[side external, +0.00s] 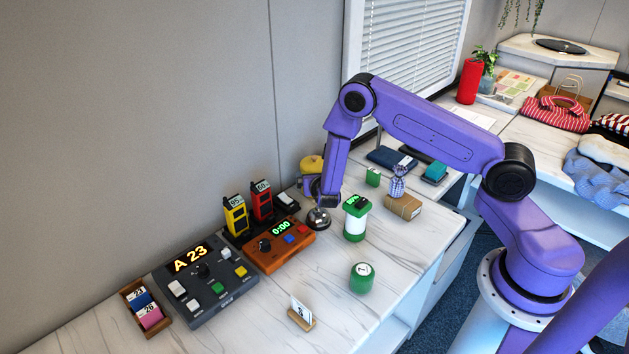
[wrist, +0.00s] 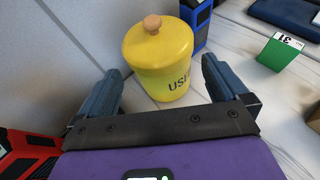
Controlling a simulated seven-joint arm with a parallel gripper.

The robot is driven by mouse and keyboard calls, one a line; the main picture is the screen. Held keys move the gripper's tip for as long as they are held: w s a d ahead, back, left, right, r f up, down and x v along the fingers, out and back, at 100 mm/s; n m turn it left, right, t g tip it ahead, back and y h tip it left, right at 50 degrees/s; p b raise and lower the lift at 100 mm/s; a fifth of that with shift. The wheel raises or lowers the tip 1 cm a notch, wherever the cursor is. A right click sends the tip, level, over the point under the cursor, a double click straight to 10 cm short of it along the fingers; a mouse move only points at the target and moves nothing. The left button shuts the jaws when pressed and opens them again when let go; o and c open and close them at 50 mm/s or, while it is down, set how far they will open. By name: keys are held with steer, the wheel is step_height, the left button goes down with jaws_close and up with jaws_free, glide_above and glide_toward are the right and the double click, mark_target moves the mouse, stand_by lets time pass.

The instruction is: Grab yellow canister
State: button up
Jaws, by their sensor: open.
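The yellow canister (wrist: 150,72) stands upright near the wall, with a round wooden knob on its lid and dark lettering, partly "US", on its side. In the side external view its yellow top (side external: 312,163) shows behind my arm; its lower part is mostly hidden. My gripper (wrist: 161,76) is open and empty. In the wrist view its two fingers frame the canister left and right, with a gap on each side. I cannot tell how far the fingertips reach along the canister.
A silver bell (side external: 318,218) and an orange timer box (side external: 279,246) stand near my gripper. Red (side external: 262,202) and yellow (side external: 236,216) handheld units stand to the left. The wall is close behind.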

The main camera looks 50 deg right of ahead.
steer(key=shift+x, duration=3.1)
steer(key=shift+c, duration=0.3)
steer(key=c, duration=0.7)
